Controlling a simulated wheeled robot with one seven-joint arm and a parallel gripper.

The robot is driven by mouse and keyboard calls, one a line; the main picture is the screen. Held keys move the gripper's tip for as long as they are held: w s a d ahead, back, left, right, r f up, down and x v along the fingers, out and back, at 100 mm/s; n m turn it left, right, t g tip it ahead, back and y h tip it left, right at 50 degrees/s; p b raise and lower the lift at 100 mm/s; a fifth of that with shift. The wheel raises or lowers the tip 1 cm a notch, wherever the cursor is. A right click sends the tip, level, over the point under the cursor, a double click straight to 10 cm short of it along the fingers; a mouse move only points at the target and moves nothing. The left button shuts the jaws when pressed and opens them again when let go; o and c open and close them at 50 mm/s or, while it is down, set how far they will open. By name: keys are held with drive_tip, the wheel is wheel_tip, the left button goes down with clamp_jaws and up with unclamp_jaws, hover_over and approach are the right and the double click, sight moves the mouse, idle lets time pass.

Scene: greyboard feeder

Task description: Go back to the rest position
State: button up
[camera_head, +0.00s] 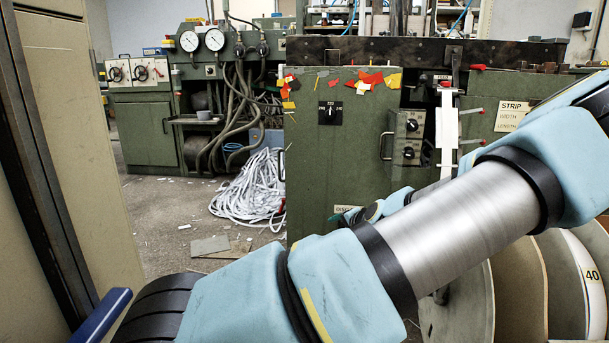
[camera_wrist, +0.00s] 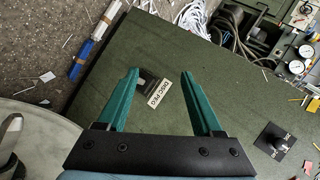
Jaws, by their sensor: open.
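My gripper (camera_wrist: 160,74) shows in the wrist view with its two green fingers spread wide and nothing between them. The fingers are over a green machine face (camera_wrist: 110,85). A white label reading "DISC PEG" (camera_wrist: 159,93) appears between them, beside a small dark part (camera_wrist: 148,80). I cannot tell how far the fingertips are from that face. In the head view my blue and metal arm crosses the foreground and hides most of the gripper.
The green feeder cabinet (camera_head: 330,170) stands close behind my arm, with a black knob panel (camera_head: 331,112). Large discs (camera_head: 520,290) stand at lower right. White strips (camera_head: 250,190) are heaped on the floor. A beige cabinet (camera_head: 75,130) is at left.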

drive_tip(key=s+a+f+n+g+h, duration=0.1)
drive_tip(key=s+a+f+n+g, duration=0.4)
drive_tip(key=s+a, duration=0.35)
drive_tip(key=s+a+r+n+g+h, duration=0.2)
drive_tip(key=s+a+r, duration=0.2)
drive_tip(key=s+r, duration=0.25)
drive_tip(key=s+a+r+n+g+h, duration=0.1)
drive_tip(key=s+a+r+n+g, duration=0.1)
drive_tip(key=s+a+r, duration=0.4)
wheel_tip(320, 180, up, 39)
drive_tip(key=d+p, duration=0.2)
drive_tip(key=p, duration=3.6)
drive_tip(key=shift+w+d+p, duration=0.2)
drive_tip(key=shift+w+p, duration=0.1)
